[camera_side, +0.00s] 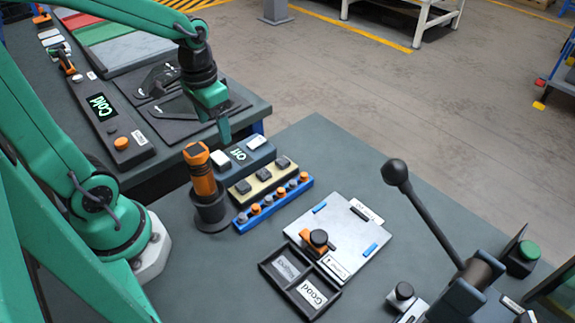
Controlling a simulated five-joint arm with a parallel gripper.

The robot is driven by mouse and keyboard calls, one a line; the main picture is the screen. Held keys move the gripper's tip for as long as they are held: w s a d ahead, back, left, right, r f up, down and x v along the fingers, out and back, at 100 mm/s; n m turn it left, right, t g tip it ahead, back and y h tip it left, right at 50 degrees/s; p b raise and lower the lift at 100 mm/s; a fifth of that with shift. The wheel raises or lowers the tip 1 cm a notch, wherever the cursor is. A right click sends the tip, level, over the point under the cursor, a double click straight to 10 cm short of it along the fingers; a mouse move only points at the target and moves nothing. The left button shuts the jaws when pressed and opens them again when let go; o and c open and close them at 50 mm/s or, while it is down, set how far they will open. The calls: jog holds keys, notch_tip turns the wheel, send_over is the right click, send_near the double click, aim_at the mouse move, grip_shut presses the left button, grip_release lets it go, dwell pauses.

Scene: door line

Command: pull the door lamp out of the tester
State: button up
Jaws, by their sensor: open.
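The tester (244,162) is a slate-blue box on the near bench, with a small display reading "Off". Two white pieces sit on it: a blocky one (220,158) at its left end and a flatter one (257,142) at its right. I cannot tell for sure which is the door lamp. My gripper (224,136) is open and points down just above the left white piece, apart from it as far as I can see. The gap between its fingers is hard to see from this side.
An orange-and-black tool (200,172) stands in a dark cup left of the tester. A cream block with dark pieces (263,180) and a blue rail with knobs (272,205) lie in front. A plate (335,230), a two-part tray (268,268) and a lever (425,215) are to the right.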

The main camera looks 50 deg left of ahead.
aim_at(219, 157)
jog(key=shift+w+a+f+g, duration=0.1)
jog(key=shift+a+f+g, duration=0.1)
jog(key=shift+f, duration=0.3)
jog(key=shift+w+a+f+g, duration=0.1)
jog(key=shift+a+f+g, duration=0.1)
jog(key=shift+f, duration=0.3)
jog(key=shift+f, duration=0.15)
jog(key=shift+f, duration=3.75)
jog(key=shift+c, duration=0.2)
jog(key=c, duration=1.4)
jog(key=shift+c, duration=0.2)
jog(key=shift+r, duration=0.55)
jog(key=shift+c, duration=0.7)
jog(key=shift+r, duration=3)
